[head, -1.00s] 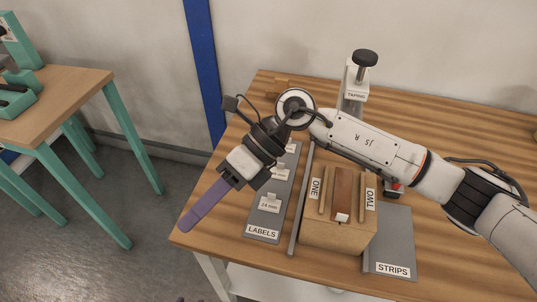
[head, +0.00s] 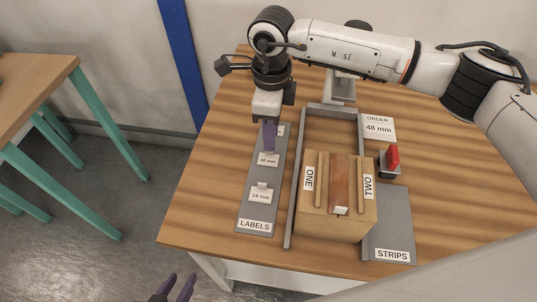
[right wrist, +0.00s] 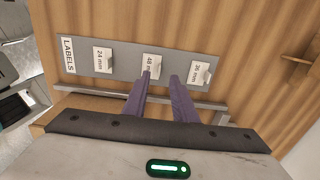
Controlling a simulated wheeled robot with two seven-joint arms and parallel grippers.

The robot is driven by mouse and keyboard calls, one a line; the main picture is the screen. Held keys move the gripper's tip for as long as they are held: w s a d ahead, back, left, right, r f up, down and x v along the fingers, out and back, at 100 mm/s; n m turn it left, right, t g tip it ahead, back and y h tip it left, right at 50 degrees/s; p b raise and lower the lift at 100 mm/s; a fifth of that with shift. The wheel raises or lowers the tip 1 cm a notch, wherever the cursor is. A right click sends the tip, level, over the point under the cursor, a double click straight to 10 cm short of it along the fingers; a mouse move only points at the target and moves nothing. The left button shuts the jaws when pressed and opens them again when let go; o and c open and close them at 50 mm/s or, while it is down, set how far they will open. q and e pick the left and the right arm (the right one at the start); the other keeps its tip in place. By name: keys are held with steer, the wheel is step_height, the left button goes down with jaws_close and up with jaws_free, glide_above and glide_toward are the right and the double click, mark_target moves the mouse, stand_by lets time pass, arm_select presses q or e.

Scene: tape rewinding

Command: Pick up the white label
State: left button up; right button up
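A grey LABELS board (head: 256,211) lies on the table with white labels in a row. The 48 mm label (head: 268,160) is just below my right gripper (head: 269,148) in the head view; the 24 mm label (head: 260,195) is nearer the front. In the right wrist view, my right gripper (right wrist: 160,76) has its two purple fingers apart, with tips by the 48 mm label (right wrist: 151,64). Contact cannot be told. The 24 mm label (right wrist: 102,58) and 36 mm label (right wrist: 198,73) flank it. My left gripper (head: 179,284) is open at the bottom edge.
An ORDER card (head: 378,127) reads 48 mm. A grey STRIPS board (head: 389,220) and a red-topped piece (head: 392,158) lie further right.

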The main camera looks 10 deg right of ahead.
mark_target(268, 157)
steer(key=shift+s+f, duration=0.1)
steer(key=shift+f, duration=1.9)
jaws_close()
